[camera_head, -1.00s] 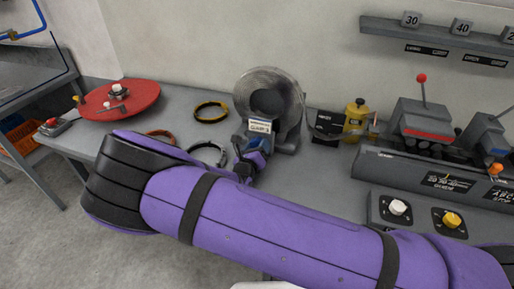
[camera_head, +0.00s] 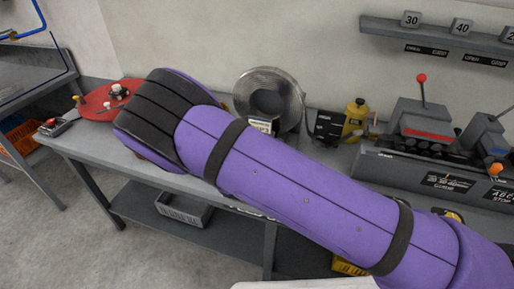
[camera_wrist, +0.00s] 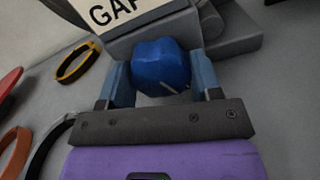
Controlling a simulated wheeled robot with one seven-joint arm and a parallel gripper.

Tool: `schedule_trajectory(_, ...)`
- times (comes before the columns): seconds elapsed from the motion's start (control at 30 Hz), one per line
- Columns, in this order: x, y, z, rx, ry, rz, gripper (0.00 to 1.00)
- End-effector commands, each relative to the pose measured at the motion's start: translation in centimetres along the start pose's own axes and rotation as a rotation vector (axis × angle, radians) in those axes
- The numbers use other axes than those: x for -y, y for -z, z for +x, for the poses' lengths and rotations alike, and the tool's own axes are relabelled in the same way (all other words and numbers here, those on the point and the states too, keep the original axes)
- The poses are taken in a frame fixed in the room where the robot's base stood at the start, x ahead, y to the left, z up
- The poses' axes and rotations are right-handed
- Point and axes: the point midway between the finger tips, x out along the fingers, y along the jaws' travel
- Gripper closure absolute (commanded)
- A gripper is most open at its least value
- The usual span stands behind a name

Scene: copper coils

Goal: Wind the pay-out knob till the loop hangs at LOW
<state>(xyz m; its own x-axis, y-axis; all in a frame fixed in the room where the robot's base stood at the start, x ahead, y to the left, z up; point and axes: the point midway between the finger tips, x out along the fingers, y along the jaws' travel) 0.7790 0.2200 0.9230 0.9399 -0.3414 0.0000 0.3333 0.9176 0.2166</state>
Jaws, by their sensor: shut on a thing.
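In the wrist view a blue knob (camera_wrist: 160,62) sits below a white sign reading "GAP". My gripper (camera_wrist: 163,78) is shut on this knob, one blue-grey finger on each side. A light mark shows on the knob's lower face. In the head view my purple arm hides the gripper and the knob. The silver coil (camera_head: 292,92) stands upright on the bench, its small sign (camera_head: 261,125) in front and partly covered. I see no pay-out label, hanging loop or LOW mark.
A red disc (camera_head: 97,106) lies at the bench's left end. A yellow-black ring (camera_wrist: 70,70) and an orange ring (camera_wrist: 14,150) lie left of the knob. A yellow canister (camera_head: 356,117) and a lever machine (camera_head: 420,122) stand right of the coil.

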Motion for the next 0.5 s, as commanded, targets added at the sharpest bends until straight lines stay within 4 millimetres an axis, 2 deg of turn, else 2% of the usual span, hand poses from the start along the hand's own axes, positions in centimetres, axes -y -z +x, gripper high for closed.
schedule_trajectory(0.5, -0.02, 0.02, -0.05, -0.001, 0.000, 0.111, 0.65)
